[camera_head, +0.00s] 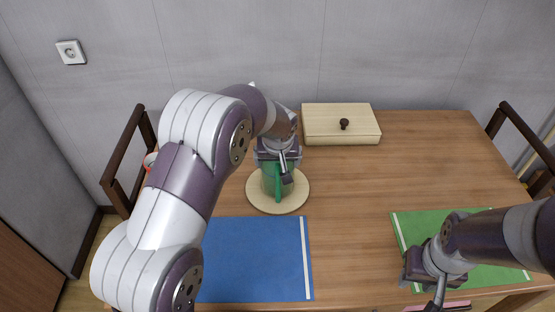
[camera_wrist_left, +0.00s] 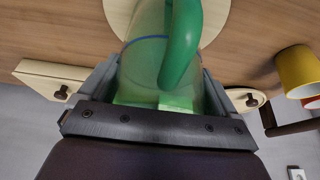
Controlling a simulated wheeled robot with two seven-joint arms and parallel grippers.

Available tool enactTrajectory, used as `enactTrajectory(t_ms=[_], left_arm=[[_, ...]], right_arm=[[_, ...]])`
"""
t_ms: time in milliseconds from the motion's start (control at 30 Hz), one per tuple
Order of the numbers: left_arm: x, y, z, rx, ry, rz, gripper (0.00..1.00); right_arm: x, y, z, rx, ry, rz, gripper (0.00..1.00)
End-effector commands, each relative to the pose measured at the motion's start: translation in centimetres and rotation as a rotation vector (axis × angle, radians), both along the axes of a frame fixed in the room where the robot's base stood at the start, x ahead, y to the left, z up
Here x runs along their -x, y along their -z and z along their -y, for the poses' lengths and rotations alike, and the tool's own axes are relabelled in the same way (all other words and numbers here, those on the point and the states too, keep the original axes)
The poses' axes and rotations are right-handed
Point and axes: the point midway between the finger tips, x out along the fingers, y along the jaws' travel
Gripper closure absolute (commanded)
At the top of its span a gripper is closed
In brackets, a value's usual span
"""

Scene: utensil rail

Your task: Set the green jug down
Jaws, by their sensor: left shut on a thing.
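The green jug (camera_head: 271,184) is upright at a round pale wooden board (camera_head: 296,199) on the table, left of its middle. Its green handle faces the front. My left gripper (camera_head: 279,158) is shut on the jug from above, around its upper part. In the left wrist view the jug (camera_wrist_left: 150,62) lies between the fingers, with its handle (camera_wrist_left: 184,45) in front. I cannot tell whether the jug's base touches the board (camera_wrist_left: 217,20). My right gripper (camera_head: 422,290) hangs over the front right of the table; its fingers are mostly hidden.
A wooden box with a dark knob (camera_head: 341,128) stands behind the board. A blue mat (camera_head: 258,262) lies in front, a green mat (camera_head: 414,226) at the right. A yellow cup (camera_wrist_left: 298,72) shows in the left wrist view. The table's right back area is clear.

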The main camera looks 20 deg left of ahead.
Motion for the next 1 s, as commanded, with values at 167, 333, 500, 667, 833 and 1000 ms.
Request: enactTrajectory(t_ms=[167,333,500,667,833,1000], left_arm=[[0.0,0.3,0.0,0.000,0.000,0.000,0.00],[0.0,0.3,0.0,0.000,0.000,0.000,0.00],[0.4,-1.4,0.2,0.000,0.001,0.003,0.00],[1.9,-5.4,0.6,0.001,0.000,0.004,0.00],[3.5,-9.1,1.1,0.000,0.001,0.003,0.00],[4.6,-10.8,1.1,0.000,0.005,-0.006,0.00]], right_arm=[[0.0,0.3,0.0,0.000,0.000,0.000,0.61],[0.0,0.2,0.0,0.000,0.000,0.000,0.61],[0.0,-0.2,0.0,0.000,0.000,0.000,0.61],[0.0,-0.6,0.0,0.000,0.000,0.000,0.61],[0.0,-0.9,0.0,0.000,0.000,0.000,0.61],[0.0,-1.0,0.0,0.000,0.000,0.000,0.61]])
